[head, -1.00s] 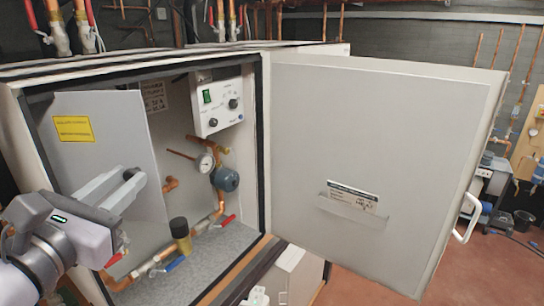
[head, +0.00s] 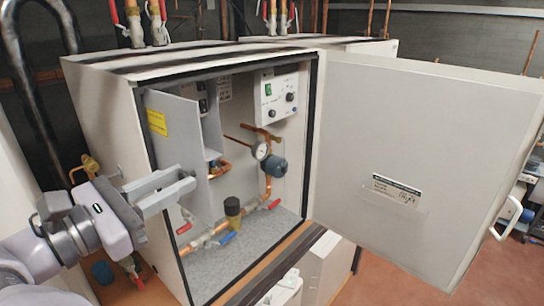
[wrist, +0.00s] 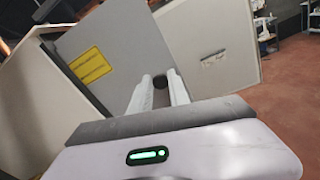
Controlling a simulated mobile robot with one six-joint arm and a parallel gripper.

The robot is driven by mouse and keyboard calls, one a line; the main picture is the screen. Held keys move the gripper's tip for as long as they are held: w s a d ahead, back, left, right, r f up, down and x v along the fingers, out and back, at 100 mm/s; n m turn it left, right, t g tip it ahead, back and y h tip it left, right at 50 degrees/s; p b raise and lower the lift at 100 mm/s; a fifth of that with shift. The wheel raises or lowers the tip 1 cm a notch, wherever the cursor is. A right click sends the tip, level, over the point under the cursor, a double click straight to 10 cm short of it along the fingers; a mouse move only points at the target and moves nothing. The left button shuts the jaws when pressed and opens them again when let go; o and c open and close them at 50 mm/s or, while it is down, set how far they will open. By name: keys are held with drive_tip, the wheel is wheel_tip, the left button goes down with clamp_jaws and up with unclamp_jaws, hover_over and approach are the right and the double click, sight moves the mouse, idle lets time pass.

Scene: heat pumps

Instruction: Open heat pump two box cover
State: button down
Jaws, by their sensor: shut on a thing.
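The heat pump is a white cabinet (head: 110,95) with its large outer door (head: 420,130) swung wide to the right. Inside at the left is a grey box cover (head: 178,135) with a yellow label (head: 157,122). The cover stands ajar, with a gap along its right side showing box contents behind it. It also shows in the wrist view (wrist: 110,45). My gripper (head: 188,182) reaches in from the left at the cover's lower part. In the wrist view its fingers (wrist: 160,90) are shut on a dark round knob (wrist: 160,81) on the cover.
Right of the cover are a control panel (head: 278,94), a pressure gauge (head: 261,151) and copper pipes. The red floor (head: 400,270) is clear beneath the outer door.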

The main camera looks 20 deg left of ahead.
drive_tip(key=shift+s+f, duration=0.1)
drive_tip(key=shift+s, duration=0.05)
drive_tip(key=c, duration=1.2)
unclamp_jaws()
drive_tip(key=shift+c, duration=0.2)
drive_tip(key=v, duration=1.7)
drive_tip(key=shift+s, duration=0.2)
drive_tip(key=shift+a, duration=0.1)
